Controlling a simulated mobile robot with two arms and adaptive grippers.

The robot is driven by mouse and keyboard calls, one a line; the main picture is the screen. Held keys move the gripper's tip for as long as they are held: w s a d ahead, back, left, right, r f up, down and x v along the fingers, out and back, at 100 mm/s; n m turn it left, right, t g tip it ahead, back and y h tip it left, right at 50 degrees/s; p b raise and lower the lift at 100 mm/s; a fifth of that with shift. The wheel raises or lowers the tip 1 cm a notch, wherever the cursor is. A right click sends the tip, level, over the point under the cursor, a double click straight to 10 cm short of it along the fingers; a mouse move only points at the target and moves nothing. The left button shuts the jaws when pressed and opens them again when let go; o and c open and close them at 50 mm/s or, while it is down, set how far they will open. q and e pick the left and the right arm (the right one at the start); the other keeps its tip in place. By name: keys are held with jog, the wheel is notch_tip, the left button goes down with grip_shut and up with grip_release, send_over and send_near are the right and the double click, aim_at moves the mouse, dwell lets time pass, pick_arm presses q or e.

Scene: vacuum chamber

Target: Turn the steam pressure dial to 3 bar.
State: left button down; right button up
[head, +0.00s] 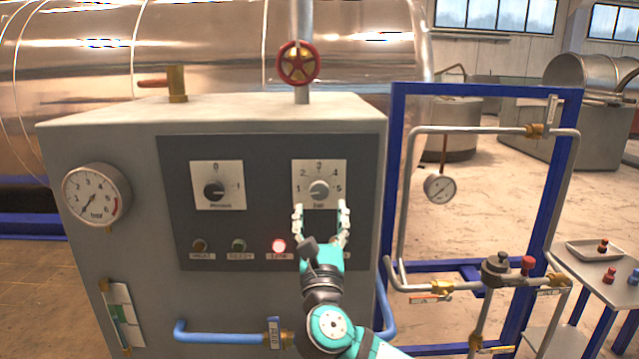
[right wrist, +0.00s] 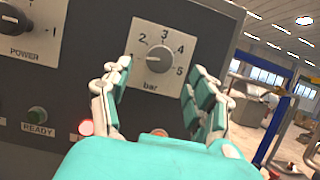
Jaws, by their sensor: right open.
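The steam pressure dial (head: 319,190) is a grey round knob on a white plate marked 1 to 5 and "bar", on the dark panel. It also shows in the right wrist view (right wrist: 158,59). A light mark on the knob seems to point left, toward the 1, though it is small. My right gripper (head: 320,207) is open and empty, just below and in front of the dial. In the right wrist view its two fingers (right wrist: 158,85) stand either side of the dial plate, apart from the knob. My left gripper is not in view.
A black POWER knob (head: 214,190) sits left of the dial. Below is a row of lamps, one lit red (head: 278,246). A round gauge (head: 96,194) is on the cabinet's left. A blue pipe frame (head: 396,180) stands right of the cabinet. A red valve wheel (head: 298,63) is above.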

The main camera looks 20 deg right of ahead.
aim_at(320, 194)
jog(key=p+x, duration=0.1)
jog(key=x, duration=0.5)
jog(key=shift+w+d+r+p, duration=0.1)
jog(key=shift+w+r+p, duration=0.05)
jog(key=shift+w+p, duration=0.2)
